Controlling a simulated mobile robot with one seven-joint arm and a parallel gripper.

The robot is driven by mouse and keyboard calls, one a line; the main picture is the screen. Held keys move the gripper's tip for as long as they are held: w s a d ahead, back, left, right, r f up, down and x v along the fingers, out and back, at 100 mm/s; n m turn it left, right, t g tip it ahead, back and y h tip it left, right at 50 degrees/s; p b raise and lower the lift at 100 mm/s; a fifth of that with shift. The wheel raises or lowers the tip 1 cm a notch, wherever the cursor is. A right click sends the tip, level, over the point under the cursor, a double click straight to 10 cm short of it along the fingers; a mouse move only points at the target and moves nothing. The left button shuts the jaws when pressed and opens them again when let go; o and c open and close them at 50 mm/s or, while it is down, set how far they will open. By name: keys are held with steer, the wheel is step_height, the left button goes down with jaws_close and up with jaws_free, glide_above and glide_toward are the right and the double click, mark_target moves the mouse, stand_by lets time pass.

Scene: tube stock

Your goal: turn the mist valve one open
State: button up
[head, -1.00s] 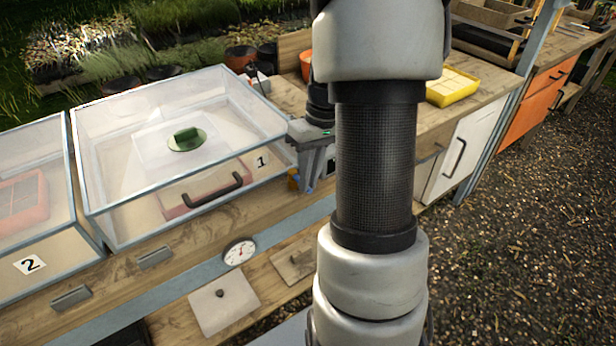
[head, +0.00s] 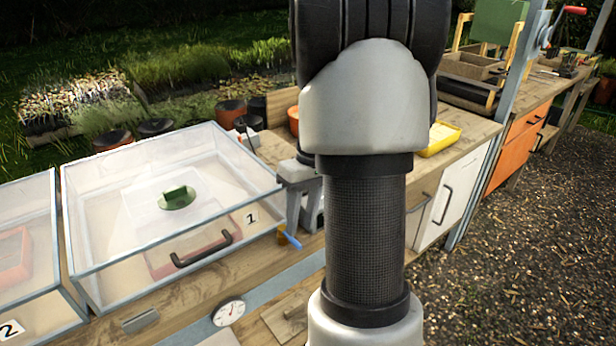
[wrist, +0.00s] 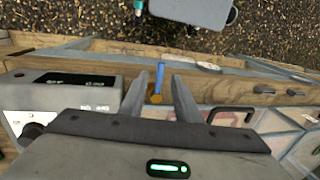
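The mist valve has a brass body (head: 282,233) and a blue lever (head: 292,240). It sits at the bench's front edge, just right of the clear-lidded frame marked 1. In the wrist view the blue lever (wrist: 160,75) points up the picture from the brass body (wrist: 156,99). My gripper (wrist: 158,84) is open, with one finger on each side of the lever in that view and a visible gap on both sides. In the head view my gripper (head: 291,222) points down over the valve. I cannot tell its exact height above the lever.
Frame 1's lid (head: 110,205) with a black handle (head: 203,250) stands left of the valve. A round gauge (head: 229,311) is below. A yellow tray (head: 440,138) lies right.

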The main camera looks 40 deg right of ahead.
step_height(320, 180, up, 13)
steer(key=d+p, duration=0.2)
steer(key=shift+d, duration=0.35)
